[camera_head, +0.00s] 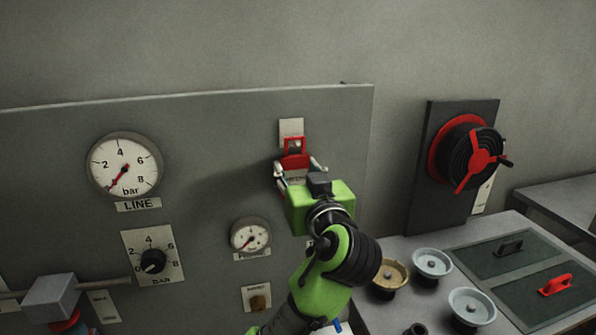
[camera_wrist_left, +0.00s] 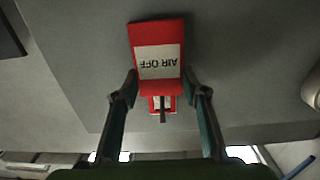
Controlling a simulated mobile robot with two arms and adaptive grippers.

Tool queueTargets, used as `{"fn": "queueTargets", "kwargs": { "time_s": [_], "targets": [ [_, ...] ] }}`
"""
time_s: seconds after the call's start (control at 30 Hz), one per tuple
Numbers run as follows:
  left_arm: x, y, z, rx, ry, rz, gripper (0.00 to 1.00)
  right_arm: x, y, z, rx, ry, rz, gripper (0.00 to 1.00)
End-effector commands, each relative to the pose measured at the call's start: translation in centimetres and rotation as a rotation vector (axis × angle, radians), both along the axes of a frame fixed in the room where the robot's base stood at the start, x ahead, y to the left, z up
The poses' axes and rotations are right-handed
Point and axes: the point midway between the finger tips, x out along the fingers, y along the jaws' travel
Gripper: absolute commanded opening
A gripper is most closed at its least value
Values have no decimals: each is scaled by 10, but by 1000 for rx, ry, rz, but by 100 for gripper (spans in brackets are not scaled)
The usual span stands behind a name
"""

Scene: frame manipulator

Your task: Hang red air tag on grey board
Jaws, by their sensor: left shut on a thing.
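The red air tag (camera_head: 295,161) has a white label reading AIR OFF in the left wrist view (camera_wrist_left: 158,62), where it appears upside down. My left gripper (camera_head: 298,172) is shut on it, with one finger at each side. The tag is held close to the upper right of the grey board (camera_head: 210,125), in front of a small pale plate (camera_head: 291,126). The narrow red end of the tag overlaps the plate's lower part. A dark peg-like piece shows at that end in the left wrist view (camera_wrist_left: 162,116). I cannot tell whether it passes through the tag. My right gripper is out of view.
A LINE gauge (camera_head: 124,165), a smaller gauge (camera_head: 250,235) and a black knob (camera_head: 152,261) are on the board. A black and red reel (camera_head: 470,155) is to the right. Several round dishes, including a pale one (camera_head: 432,263), stand on the bench (camera_head: 425,240).

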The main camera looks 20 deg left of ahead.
Motion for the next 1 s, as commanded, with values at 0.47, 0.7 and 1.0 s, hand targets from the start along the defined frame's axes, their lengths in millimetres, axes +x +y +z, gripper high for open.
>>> {"fn": "queueTargets", "kwargs": {
  "time_s": [0.47, 0.7, 1.0],
  "targets": [
    [0, 0, 0, 0, 0, 0, 60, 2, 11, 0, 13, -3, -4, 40],
    [0, 0, 0, 0, 0, 0, 60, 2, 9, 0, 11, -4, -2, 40],
    [-22, -16, -1, -4, 1, -3, 60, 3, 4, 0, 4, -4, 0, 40]
  ]
}}
